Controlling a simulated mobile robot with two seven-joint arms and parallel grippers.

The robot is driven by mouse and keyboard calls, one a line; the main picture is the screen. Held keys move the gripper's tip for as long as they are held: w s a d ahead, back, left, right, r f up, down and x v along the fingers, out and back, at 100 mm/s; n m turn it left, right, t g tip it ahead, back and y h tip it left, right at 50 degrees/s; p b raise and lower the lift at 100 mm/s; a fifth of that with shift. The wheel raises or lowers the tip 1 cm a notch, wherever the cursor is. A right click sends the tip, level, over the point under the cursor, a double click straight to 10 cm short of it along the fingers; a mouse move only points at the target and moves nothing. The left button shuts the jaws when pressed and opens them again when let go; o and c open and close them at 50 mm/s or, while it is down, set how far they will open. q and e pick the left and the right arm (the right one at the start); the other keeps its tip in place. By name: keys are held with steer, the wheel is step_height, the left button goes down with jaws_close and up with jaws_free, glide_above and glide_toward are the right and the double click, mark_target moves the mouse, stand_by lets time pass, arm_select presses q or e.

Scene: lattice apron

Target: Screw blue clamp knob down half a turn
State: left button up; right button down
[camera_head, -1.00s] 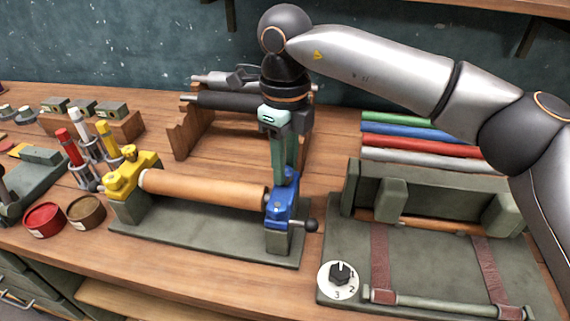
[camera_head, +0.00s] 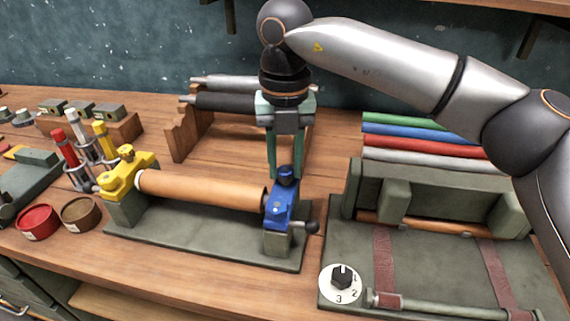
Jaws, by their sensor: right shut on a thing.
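The blue clamp (camera_head: 278,212) sits on the right post of the grey-green roller stand, with its blue knob (camera_head: 287,177) on top. My right gripper (camera_head: 286,173) comes down from above, its two green fingers on either side of the knob and shut on it. The fingers hide part of the knob's sides. The yellow clamp (camera_head: 128,170) is at the left end of the stand. A tan roller (camera_head: 205,190) lies between the two clamps. My left gripper is not in view.
A wooden rack (camera_head: 184,128) with dark and grey rollers stands behind. To the right is a grey-green device with a numbered dial (camera_head: 341,281) and coloured rolls behind it. Red (camera_head: 38,221) and brown tins stand at left, near markers in holders.

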mark_target(285, 170)
steer(key=m+b, duration=0.1)
steer(key=m, duration=0.4)
stand_by(0.5)
steer(key=c, duration=0.6)
jaws_free()
steer(key=shift+r, duration=0.15)
step_height(285, 170, up, 12)
steer(key=shift+r+p, duration=0.15)
steer(key=shift+p, duration=0.8)
steer(key=shift+s, duration=0.1)
